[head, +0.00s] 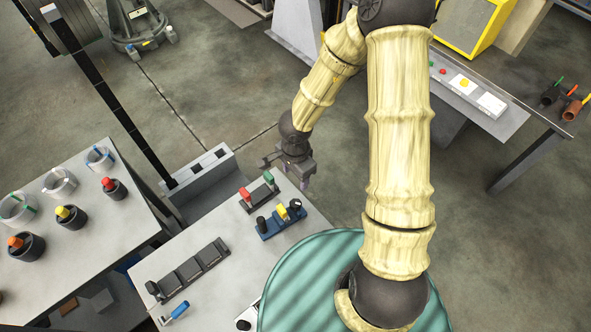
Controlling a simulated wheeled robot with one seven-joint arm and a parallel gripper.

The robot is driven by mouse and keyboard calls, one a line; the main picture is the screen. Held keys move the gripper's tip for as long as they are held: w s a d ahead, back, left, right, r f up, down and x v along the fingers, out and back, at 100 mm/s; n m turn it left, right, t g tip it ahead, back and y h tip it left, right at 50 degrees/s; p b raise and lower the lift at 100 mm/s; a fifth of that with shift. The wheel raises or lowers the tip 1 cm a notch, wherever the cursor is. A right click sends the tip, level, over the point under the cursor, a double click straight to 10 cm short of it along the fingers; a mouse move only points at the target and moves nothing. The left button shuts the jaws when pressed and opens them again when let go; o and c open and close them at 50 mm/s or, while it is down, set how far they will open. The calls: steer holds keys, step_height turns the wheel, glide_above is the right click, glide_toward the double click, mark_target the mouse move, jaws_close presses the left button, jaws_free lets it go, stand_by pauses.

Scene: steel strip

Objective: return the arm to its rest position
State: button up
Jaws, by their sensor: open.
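My arm, in pale yellow ribbed covers, rises from the lower right of the head view and bends over at the top, reaching down to the middle. My gripper (286,172) hangs at the far corner of the grey table (225,235). Its fingers are apart, and I see nothing held between them.
A dark rack (188,271) and a blue-handled tool (175,312) lie on the grey table. A left table (85,215) carries several jars with coloured tops. A bench (505,122) with a yellow machine (468,24) stands at the right. Bare floor (225,75) lies beyond the gripper.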

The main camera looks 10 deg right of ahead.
steer(key=shift+w, duration=0.1)
stand_by(0.5)
steer(key=w+d+r+n+t+y+b, duration=0.2)
steer(key=w+d+n+t+b, duration=0.15)
steer(key=n+b, duration=0.35)
steer(key=s+d+n+h+b, duration=0.2)
steer(key=s+d+n+b, duration=0.2)
steer(key=s+d+b, duration=0.2)
steer(key=s+g+b, duration=0.1)
steer(key=s+b, duration=0.1)
steer(key=s, duration=0.1)
steer(key=shift+s+d+r+b, duration=0.25)
steer(key=shift+d+r+b, duration=0.05)
steer(key=shift+d, duration=0.1)
stand_by(1.8)
